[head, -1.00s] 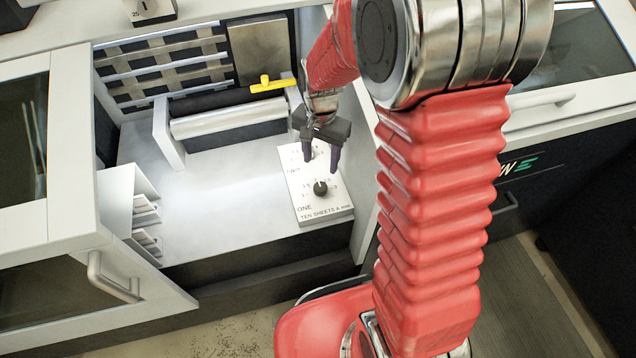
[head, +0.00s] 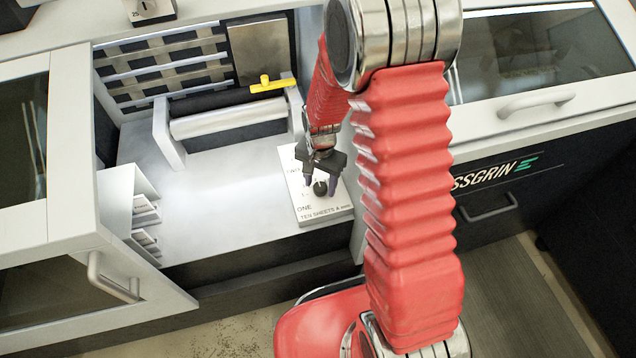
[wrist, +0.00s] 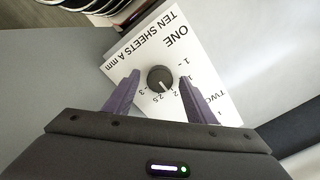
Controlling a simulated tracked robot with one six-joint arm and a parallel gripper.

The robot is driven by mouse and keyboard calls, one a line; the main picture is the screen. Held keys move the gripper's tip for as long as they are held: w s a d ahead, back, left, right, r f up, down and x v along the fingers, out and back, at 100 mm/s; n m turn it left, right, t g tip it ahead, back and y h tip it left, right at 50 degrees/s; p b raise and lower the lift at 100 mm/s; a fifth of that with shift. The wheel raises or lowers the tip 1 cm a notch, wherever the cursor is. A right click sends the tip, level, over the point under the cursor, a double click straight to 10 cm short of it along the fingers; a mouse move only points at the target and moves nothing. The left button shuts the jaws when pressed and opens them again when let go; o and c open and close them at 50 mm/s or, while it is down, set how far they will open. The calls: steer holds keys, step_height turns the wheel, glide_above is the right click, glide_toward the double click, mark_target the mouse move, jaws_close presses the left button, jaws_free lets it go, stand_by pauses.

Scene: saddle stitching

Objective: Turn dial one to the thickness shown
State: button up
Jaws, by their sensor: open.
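Dial one is a round dark knob (wrist: 161,79) on a white panel (wrist: 139,61) printed "ONE", "TEN SHEETS A mm" and "TWO". Its pale pointer line lies near the "2" and "2.5" marks in the wrist view. In the head view the knob (head: 320,188) is partly hidden by my gripper (head: 320,182). My gripper, also in the wrist view (wrist: 158,80), is open, with one purple finger on each side of the knob. I cannot tell whether the fingers touch it. Dial two is hidden by my gripper in the head view.
A yellow T-shaped handle (head: 268,84) sits beside the roller (head: 228,119) behind the panel. A small counter reading 25 (head: 152,9) is at the top left. A white rack with sheets (head: 137,212) stands at the left. The bay floor (head: 225,215) between is clear.

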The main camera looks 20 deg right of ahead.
steer(key=shift+c, duration=0.5)
steer(key=c, duration=0.9)
steer(key=shift+a, duration=0.3)
steer(key=shift+d, duration=0.25)
steer(key=shift+w+d+r, duration=0.1)
steer(key=shift+c, duration=0.2)
steer(key=shift+n, duration=0.3)
steer(key=n, duration=0.4)
steer(key=shift+w, duration=0.1)
steer(key=shift+n, duration=1.6)
